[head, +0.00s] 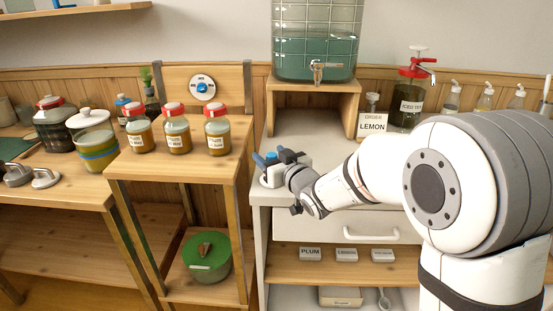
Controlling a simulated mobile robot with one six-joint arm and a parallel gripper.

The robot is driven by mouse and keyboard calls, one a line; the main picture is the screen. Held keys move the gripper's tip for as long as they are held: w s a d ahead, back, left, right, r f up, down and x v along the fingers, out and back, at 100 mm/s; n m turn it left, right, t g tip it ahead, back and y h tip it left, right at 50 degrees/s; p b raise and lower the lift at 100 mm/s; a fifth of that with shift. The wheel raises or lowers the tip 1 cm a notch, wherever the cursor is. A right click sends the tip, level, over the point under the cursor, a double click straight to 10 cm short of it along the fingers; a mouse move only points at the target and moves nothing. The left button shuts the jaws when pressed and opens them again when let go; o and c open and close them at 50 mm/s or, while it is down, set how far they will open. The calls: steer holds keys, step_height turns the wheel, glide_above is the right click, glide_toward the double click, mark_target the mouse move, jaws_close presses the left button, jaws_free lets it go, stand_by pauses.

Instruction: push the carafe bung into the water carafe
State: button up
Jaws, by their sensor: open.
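My gripper (268,161) is at the left end of the white counter, low over its front left corner. Its blue-tipped fingers are small in view, and they are open. I cannot make out a bung between them. No vessel in view is clearly the water carafe. The carafe bung cannot be picked out. My arm hides much of the counter's right part.
A large glass dispenser (316,45) stands on a wooden riser (280,87). Several red-lidded jars (177,133) stand on the left stand. Bare counter shows below the riser.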

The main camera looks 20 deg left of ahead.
mark_target(272, 154)
steer(key=shift+c, duration=0.3)
steer(key=c, duration=1.1)
steer(key=shift+r, duration=0.45)
steer(key=shift+c, duration=0.2)
steer(key=shift+s+r+p, duration=0.1)
steer(key=shift+r+p, duration=0.5)
steer(key=shift+r, duration=0.3)
steer(key=shift+r+p, duration=1.8)
steer(key=shift+r, duration=1.4)
steer(key=shift+f, duration=0.1)
